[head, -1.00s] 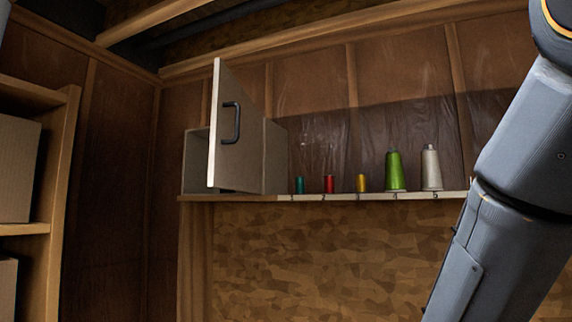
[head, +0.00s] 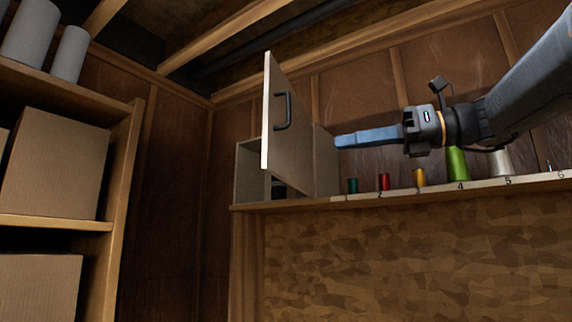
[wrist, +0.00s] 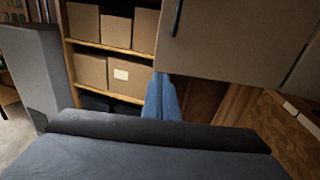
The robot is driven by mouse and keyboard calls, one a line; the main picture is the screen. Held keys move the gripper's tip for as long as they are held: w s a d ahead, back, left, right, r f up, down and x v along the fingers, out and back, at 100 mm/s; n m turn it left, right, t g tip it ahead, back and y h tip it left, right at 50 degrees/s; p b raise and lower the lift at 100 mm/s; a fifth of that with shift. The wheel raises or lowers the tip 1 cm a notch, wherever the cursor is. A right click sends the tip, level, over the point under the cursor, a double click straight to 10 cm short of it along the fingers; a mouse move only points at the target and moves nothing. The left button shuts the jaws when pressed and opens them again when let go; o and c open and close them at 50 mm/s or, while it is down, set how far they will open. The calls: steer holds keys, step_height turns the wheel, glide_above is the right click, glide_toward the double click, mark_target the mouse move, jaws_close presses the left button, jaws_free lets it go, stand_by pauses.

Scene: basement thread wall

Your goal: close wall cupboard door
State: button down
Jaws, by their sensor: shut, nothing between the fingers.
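The wall cupboard (head: 325,162) sits at the left end of the shelf in the head view. Its door (head: 309,130) stands open, swung outward, with a dark bar handle (head: 283,111) on its face. In the wrist view the door (wrist: 235,35) fills the upper right, with part of its handle (wrist: 176,18) at the top. My gripper (head: 338,142) is shut and empty, its blue fingers pointing left towards the door in the head view. The fingertips (wrist: 162,78) appear by the door's lower edge in the wrist view. I cannot tell whether they touch it.
Thread spools, including a red one (head: 384,182) and a green one (head: 457,163), stand on the numbered shelf (head: 400,193) below my arm. A shelf rack with cardboard boxes (head: 57,165) stands at the left. Open space lies between rack and cupboard.

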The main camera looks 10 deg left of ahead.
steer(key=r, duration=0.1)
steer(key=p, duration=0.4)
glide_toward(268, 143)
steer(key=shift+g, duration=0.3)
steer(key=a, duration=0.3)
steer(key=w+a, duration=0.1)
steer(key=a, duration=0.1)
steer(key=shift+a, duration=0.3)
steer(key=shift+w+a+f, duration=0.1)
steer(key=shift+a+f, duration=0.05)
steer(key=shift+a, duration=0.3)
